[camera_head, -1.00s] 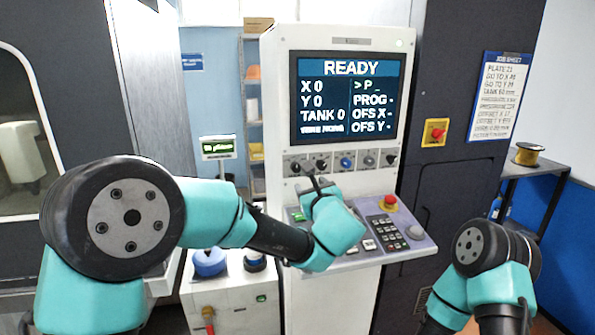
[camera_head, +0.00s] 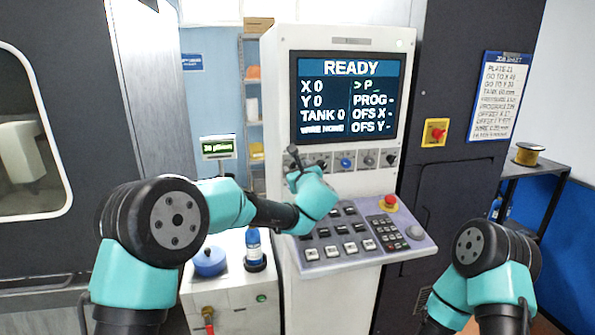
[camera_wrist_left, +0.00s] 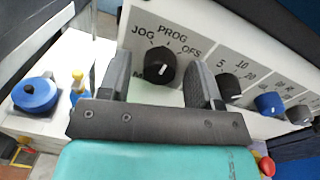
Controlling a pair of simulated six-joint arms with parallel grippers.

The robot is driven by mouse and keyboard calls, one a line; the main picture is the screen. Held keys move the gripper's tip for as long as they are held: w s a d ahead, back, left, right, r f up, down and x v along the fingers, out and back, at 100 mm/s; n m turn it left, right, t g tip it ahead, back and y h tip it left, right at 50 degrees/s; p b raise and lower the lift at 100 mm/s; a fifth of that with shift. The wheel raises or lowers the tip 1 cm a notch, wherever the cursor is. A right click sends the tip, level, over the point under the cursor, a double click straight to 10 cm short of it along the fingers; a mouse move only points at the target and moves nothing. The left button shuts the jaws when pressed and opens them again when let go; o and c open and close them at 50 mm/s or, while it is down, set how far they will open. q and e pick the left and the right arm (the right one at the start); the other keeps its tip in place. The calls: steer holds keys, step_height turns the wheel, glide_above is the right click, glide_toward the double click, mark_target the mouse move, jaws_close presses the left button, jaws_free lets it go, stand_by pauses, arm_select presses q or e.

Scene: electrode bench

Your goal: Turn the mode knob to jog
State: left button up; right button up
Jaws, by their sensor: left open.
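The black mode knob (camera_wrist_left: 161,68) sits on the white panel in the left wrist view, with the labels JOG, PROG and OFS around its top and a partly hidden label starting with M at lower left. A short white mark shows on its face. My left gripper (camera_wrist_left: 160,76) is open, with one finger on each side of the knob and a visible gap to it. In the head view my left gripper (camera_head: 293,158) is in front of the left end of the knob row and largely hides the mode knob. My right gripper is out of view.
Right of the mode knob are another black knob (camera_wrist_left: 230,86) and a blue knob (camera_wrist_left: 270,103). Below the row is a sloped keypad (camera_head: 345,240) with a red stop button (camera_head: 390,202). The screen (camera_head: 348,97) reads READY. A blue-capped cabinet (camera_head: 210,262) stands left.

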arm_select(q)
steer(key=c, duration=0.9)
steer(key=shift+c, duration=0.2)
steer(key=shift+n, duration=0.5)
steer(key=n, duration=0.7)
steer(key=shift+r+n, duration=0.1)
steer(key=shift+n, duration=0.2)
steer(key=o, duration=0.9)
